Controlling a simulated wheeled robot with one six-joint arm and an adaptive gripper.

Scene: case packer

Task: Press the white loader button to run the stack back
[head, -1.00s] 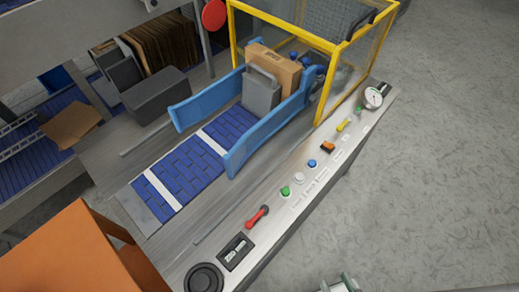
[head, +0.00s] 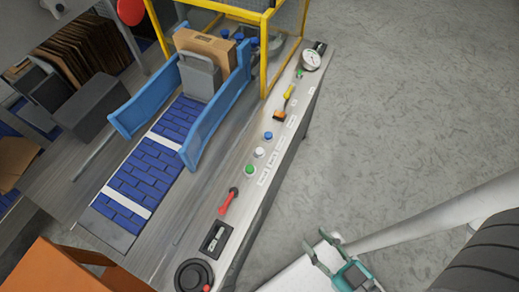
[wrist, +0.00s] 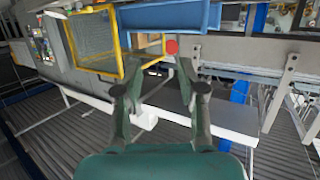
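The white loader button (head: 259,152) is a small round cap on the grey control panel strip (head: 240,196) in the head view. It sits between a green button (head: 249,169) and a blue button (head: 268,135). My gripper (head: 321,244) is at the lower right, over the floor side of the panel and well apart from the button. Its two fingers are spread with nothing between them. The fingers (wrist: 155,88) also show spread in the wrist view, where I cannot make out the white button.
A red-handled lever (head: 229,201), a dark round knob (head: 194,275), an orange switch (head: 280,116) and a gauge (head: 311,60) share the panel. Blue guide rails (head: 146,104) flank the conveyor holding a cardboard box (head: 207,45). A yellow-framed guard (head: 265,50) stands behind.

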